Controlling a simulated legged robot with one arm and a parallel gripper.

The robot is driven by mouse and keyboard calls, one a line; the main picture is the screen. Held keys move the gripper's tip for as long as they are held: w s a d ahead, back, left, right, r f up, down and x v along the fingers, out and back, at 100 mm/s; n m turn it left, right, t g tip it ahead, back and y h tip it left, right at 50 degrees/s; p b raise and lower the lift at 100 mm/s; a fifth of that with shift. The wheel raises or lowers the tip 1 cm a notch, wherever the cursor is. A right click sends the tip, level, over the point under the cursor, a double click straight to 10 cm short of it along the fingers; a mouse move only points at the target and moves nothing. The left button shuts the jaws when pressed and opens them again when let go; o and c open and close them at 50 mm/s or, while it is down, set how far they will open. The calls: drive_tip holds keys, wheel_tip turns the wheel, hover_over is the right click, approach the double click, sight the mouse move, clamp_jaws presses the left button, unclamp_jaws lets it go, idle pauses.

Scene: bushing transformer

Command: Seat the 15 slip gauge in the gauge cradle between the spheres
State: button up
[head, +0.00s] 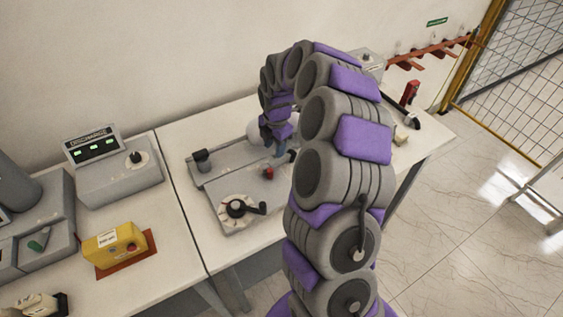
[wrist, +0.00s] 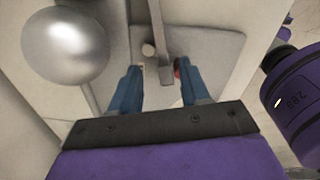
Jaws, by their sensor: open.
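My gripper (head: 279,149) is low over the grey apparatus plate (head: 222,183) on the bench, largely behind my arm in the head view. In the wrist view its two blue fingers (wrist: 158,75) are spread apart. A narrow grey bar (wrist: 163,45) runs down the picture to the gap between them, with a short round pin end (wrist: 148,50) beside it. I cannot tell whether the bar touches a finger. A shiny silver sphere (wrist: 66,45) is left of the fingers; a pale sphere (head: 255,133) shows beside the gripper in the head view. I cannot clearly identify the 15 slip gauge or the cradle.
A dial with a crank (head: 238,209) is at the plate's front, a dark knob (head: 202,158) at its left. A red knob (head: 268,173) sits near the gripper. A display box (head: 112,170) and yellow box (head: 115,245) stand left. My arm hides the bench's middle right.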

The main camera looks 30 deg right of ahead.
sight(276, 161)
drive_tip(key=f, duration=0.1)
drive_tip(key=d+f, duration=0.1)
drive_tip(key=f, duration=0.1)
drive_tip(key=shift+w+d+f, duration=0.1)
drive_tip(key=shift+d+f, duration=0.05)
drive_tip(key=shift+f, duration=0.1)
drive_tip(key=f, duration=0.1)
drive_tip(key=f+b, duration=0.1)
drive_tip(key=f, duration=0.1)
drive_tip(key=a+f, duration=0.1)
drive_tip(key=shift+w+f+b, duration=0.15)
drive_tip(key=shift+w+b, duration=0.1)
drive_tip(key=shift+b, duration=0.1)
drive_tip(key=shift+d, duration=0.4)
drive_tip(key=c, duration=0.3)
drive_tip(key=shift+a, duration=0.2)
clamp_jaws()
